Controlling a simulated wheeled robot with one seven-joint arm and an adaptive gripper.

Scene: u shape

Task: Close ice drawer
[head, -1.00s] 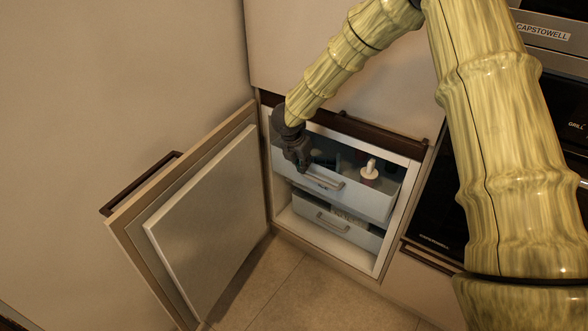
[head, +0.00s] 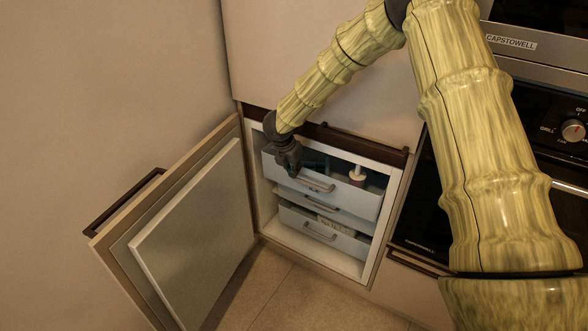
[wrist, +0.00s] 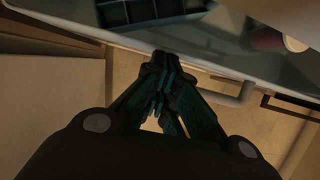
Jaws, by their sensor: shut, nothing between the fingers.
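The top drawer (head: 345,198) of a built-in freezer is partly pulled out, its front ahead of the drawers below. It has a grey bar handle (head: 317,185). The wrist view shows its front rim (wrist: 205,66) and a dark gridded tray (wrist: 150,10) inside. My gripper (head: 293,172) is shut and empty at the left part of the drawer front, left of the handle. In the wrist view my gripper (wrist: 162,75) has its fingertips together at the drawer's front rim; contact cannot be told for sure. No label marks the ice drawer.
The freezer door (head: 185,235) stands wide open at the left. A white-topped item (head: 358,175) stands in the top drawer. An oven (head: 560,125) is at the right. Floor (head: 290,295) shows in front.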

